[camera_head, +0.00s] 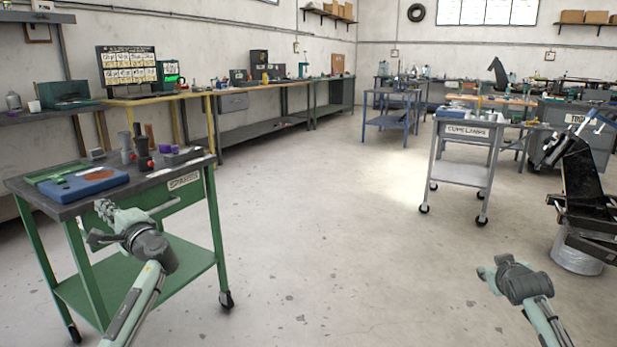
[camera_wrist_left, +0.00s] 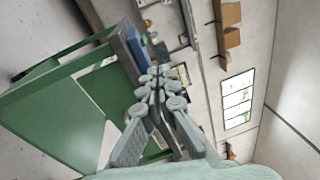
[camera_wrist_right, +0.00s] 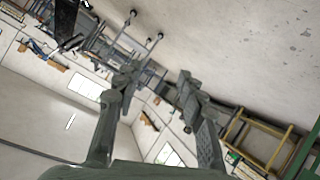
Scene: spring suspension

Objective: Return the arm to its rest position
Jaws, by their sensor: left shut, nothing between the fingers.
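My left gripper (camera_head: 103,209) is in front of the green cart on the left, just below its top edge. In the left wrist view its fingers (camera_wrist_left: 157,80) meet, shut and empty. My right gripper (camera_head: 485,272) is at the lower right, over open floor. In the right wrist view its two fingers (camera_wrist_right: 155,85) stand apart with nothing between them. Whether the left gripper touches the cart cannot be told.
The green cart (camera_head: 80,208) carries a blue case (camera_head: 83,184) and dark cylindrical parts. A grey cart (camera_head: 466,150) stands right of centre, with a black angled machine (camera_head: 578,178) at far right. Workbenches line the walls. The middle floor is clear.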

